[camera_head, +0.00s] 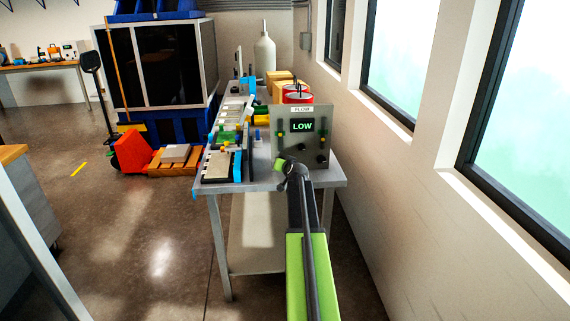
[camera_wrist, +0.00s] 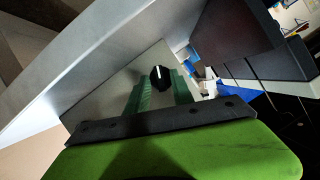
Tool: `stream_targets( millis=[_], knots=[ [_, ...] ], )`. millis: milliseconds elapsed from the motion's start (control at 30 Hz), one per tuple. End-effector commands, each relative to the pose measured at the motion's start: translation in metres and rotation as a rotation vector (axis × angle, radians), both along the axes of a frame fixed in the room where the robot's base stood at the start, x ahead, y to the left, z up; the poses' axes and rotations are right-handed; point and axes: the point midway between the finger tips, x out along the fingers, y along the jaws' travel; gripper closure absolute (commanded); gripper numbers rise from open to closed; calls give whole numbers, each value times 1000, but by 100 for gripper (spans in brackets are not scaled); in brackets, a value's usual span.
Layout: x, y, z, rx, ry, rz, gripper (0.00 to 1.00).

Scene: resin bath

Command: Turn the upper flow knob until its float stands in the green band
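The grey flow panel (camera_head: 303,113) stands upright on the bench, with a "FLOW" label and a lit display (camera_head: 302,126) reading "LOW" in green. Float tubes show at its left (camera_head: 281,141) and right (camera_head: 324,138); the floats are too small to read. Dark knobs show low on its face. My gripper (camera_head: 284,166) is in front of the panel's lower left. In the wrist view, a black knob (camera_wrist: 160,77) with a white pointer line lies between my green fingers (camera_wrist: 160,90), which are apart with gaps beside it. I cannot tell which knob this is.
The metal bench (camera_head: 331,183) holds trays with small parts (camera_head: 219,166), a red can (camera_head: 297,97) behind the panel and a white bottle (camera_head: 264,52). A wall with windows runs close on the right. Open floor (camera_head: 150,235) lies left of the bench, before a red pallet jack (camera_head: 132,152).

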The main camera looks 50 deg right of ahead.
Motion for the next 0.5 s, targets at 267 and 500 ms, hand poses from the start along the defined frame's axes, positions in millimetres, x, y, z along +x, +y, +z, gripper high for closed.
stream_targets(
  millis=[267, 500],
  knots=[
    [0, -1, 1, -1, -3, -2, 67],
    [-25, 15, 15, -1, -4, -2, 67]
  ],
)
